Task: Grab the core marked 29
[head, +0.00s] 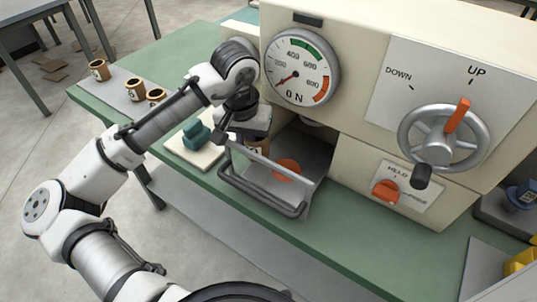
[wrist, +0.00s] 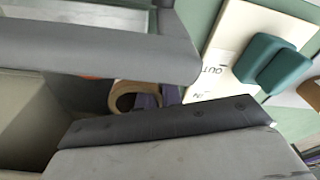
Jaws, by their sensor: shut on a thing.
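My gripper (head: 257,143) is shut on a tan, ring-shaped core (head: 260,152) at the mouth of the machine's bay, behind the raised grey guard frame. In the wrist view the core (wrist: 124,94) shows only in part, between a grey bar of the guard (wrist: 100,48) and the dark bolted edge of my gripper. The number on this core cannot be read. I cannot tell whether the gripper touches the guard. Three other cores, one (head: 98,70) apart from a pair (head: 135,90), stand on a grey mat at the left.
A cream board with a teal block (head: 196,133) lies just left of the bay; in the wrist view the board (wrist: 232,40) carries printed words. An orange disc (head: 286,169) shows inside the bay. The handwheel (head: 440,138) and orange knob (head: 386,192) are at the right. Green bench is clear in front.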

